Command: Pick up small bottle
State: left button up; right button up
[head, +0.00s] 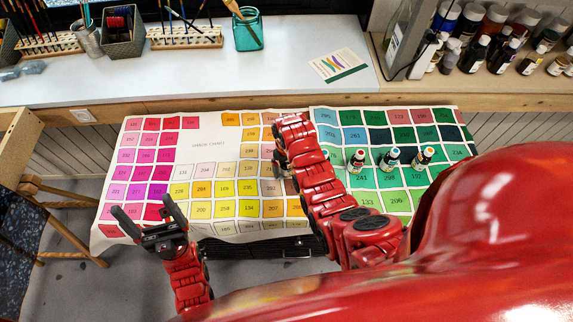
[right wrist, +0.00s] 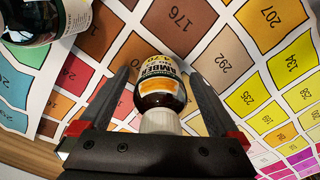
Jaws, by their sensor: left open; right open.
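A small dark bottle (right wrist: 160,92) with an amber label and a white cap lies between the fingers of my right gripper (right wrist: 161,78) in the right wrist view. The fingers stand open on either side of it, with the cap toward the palm. In the head view my right gripper (head: 280,160) is over the middle of the colour chart, and my arm mostly hides it and that bottle. My left gripper (head: 148,213) is open and empty at the chart's lower left.
The colour chart (head: 208,146) covers the table. Another dark bottle (right wrist: 42,22) is at the top left of the right wrist view. A shelf behind holds a teal jar (head: 247,33), a brush cup (head: 88,40) and a card (head: 338,66). Several dark bottles (head: 475,55) stand back right.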

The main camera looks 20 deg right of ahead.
jog(key=c, duration=1.5)
jog(key=shift+r, duration=0.1)
jog(key=shift+c, duration=0.2)
